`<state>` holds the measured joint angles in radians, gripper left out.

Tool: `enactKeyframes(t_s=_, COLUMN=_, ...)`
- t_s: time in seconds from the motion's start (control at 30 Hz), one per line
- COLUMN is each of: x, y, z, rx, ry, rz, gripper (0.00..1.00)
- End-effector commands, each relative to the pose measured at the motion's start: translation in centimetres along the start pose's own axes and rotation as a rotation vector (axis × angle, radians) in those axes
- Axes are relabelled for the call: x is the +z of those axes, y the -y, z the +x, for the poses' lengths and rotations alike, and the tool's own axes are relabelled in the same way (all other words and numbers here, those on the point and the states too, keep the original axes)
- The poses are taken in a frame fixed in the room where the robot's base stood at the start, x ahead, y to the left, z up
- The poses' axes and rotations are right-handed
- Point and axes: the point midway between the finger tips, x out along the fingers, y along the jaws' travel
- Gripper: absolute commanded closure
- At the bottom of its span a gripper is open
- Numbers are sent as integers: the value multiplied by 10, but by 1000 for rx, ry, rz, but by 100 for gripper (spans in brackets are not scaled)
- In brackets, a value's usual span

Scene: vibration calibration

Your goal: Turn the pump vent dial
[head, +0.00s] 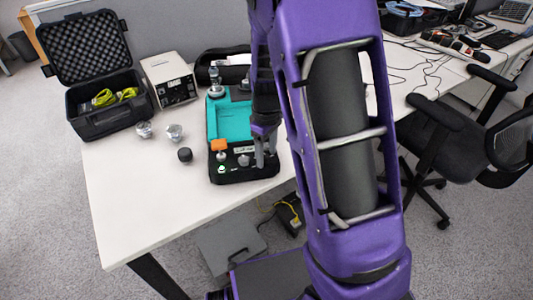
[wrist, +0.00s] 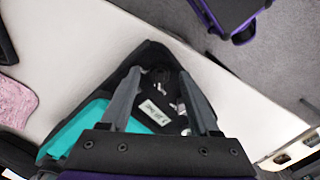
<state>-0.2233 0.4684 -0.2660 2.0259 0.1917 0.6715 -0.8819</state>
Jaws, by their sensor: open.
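The pump unit (head: 214,127) is a black case with a teal tray (head: 230,122) on the white table. Its front panel carries a silver knob (head: 244,160), an orange part (head: 219,145), a small green-and-white part (head: 222,169) and a white label. I cannot tell which is the vent dial. My gripper (head: 265,160) points down over the panel's right end and hides part of it. In the wrist view, the open fingers of my gripper (wrist: 161,74) straddle the black panel and its white label (wrist: 153,112). Nothing is seen held between them.
Two silver pieces (head: 174,132) and a black knob-like piece (head: 185,154) lie left of the unit. A grey box instrument (head: 169,79) and an open black case (head: 108,104) stand behind them. The front left of the table (head: 130,200) is clear. An office chair (head: 445,135) stands at right.

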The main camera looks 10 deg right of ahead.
Motion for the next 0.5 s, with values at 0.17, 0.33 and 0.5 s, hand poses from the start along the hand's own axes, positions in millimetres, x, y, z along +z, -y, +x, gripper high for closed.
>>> enactKeyframes(t_s=0.17, x=0, y=0, z=2, rx=0, ry=0, rz=0, gripper=38)
enactKeyframes(t_s=0.33, x=0, y=0, z=1, rx=0, ry=-1, rz=0, gripper=49)
enactKeyframes(t_s=0.5, x=0, y=0, z=1, rx=0, ry=-1, rz=0, gripper=79)
